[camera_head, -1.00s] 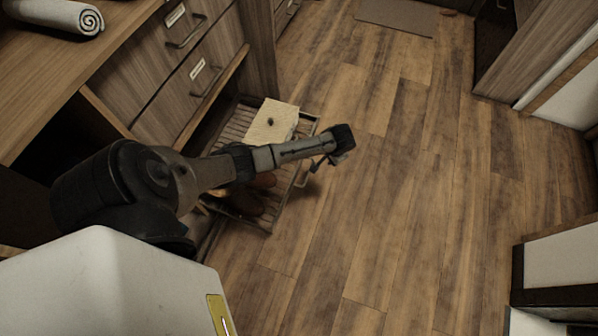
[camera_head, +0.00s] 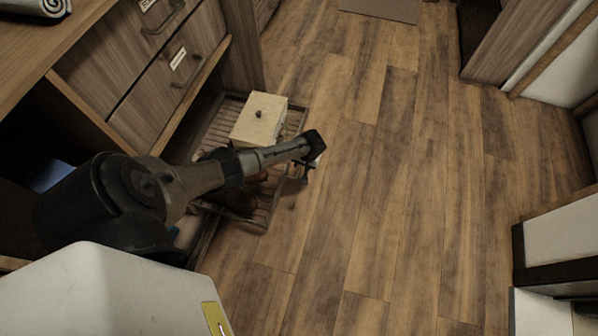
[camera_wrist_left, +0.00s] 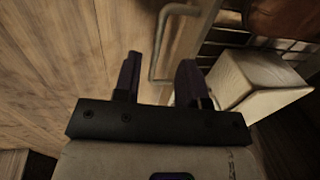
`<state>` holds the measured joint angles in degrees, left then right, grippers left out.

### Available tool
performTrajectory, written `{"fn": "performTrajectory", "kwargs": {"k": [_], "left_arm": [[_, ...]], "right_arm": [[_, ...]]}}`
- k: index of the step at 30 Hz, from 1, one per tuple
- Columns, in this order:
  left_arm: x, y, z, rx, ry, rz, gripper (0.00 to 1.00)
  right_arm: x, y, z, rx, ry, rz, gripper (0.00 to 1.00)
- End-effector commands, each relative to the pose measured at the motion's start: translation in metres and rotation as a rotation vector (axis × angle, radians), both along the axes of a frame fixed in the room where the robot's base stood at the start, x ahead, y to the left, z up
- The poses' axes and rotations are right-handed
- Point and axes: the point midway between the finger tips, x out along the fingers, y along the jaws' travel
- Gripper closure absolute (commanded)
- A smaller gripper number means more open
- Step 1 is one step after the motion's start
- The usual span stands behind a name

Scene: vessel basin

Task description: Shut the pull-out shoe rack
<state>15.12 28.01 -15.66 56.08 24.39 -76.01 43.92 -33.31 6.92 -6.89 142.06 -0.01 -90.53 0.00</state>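The pull-out shoe rack (camera_head: 212,128) is a slatted metal tray, extended from under the drawers over the floor. A pale box with a dark knob (camera_head: 259,117) stands on it, and brown shoes (camera_head: 238,202) lie nearer, partly hidden by my left arm. My left gripper (camera_head: 312,158) is at the rack's outer front edge. In the left wrist view, its two dark fingers (camera_wrist_left: 160,66) are apart. The rack's metal bar handle (camera_wrist_left: 158,45) shows between and beyond them; I cannot tell whether they touch it. The pale box (camera_wrist_left: 255,80) is right of the fingers. My right gripper is not in view.
Wooden drawers with handles (camera_head: 183,68) rise above the rack at the left. A rolled towel (camera_head: 40,6) lies on the counter. The wooden floor (camera_head: 390,190) right of the rack is clear. White and wood furniture (camera_head: 560,255) stands at the far right.

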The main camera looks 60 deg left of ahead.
Motion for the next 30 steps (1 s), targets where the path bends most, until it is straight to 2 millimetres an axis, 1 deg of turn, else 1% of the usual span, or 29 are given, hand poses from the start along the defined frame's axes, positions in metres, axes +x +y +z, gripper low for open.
{"fn": "performTrajectory", "kwargs": {"k": [1,3,6,12,18,29,30], "left_arm": [[-0.001,0.002,-0.016,0.001,0.001,0.0,0.62],[-0.003,0.003,-0.027,0.001,0.0,0.0,0.62],[-0.005,0.006,-0.04,0.001,0.0,0.0,0.62],[-0.008,0.008,-0.058,0.002,0.0,-0.002,0.62],[-0.009,0.01,-0.066,0.0,0.0,-0.002,0.62],[-0.009,0.01,-0.067,0.0,0.0,-0.002,0.62],[-0.009,0.01,-0.067,0.0,0.0,-0.002,0.64]], "right_arm": [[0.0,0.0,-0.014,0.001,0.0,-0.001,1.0],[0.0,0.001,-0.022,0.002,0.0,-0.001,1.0],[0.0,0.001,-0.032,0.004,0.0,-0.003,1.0],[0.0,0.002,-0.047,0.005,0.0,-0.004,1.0],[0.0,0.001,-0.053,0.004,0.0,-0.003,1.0],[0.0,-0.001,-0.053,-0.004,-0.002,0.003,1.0],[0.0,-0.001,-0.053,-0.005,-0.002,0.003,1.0]]}}
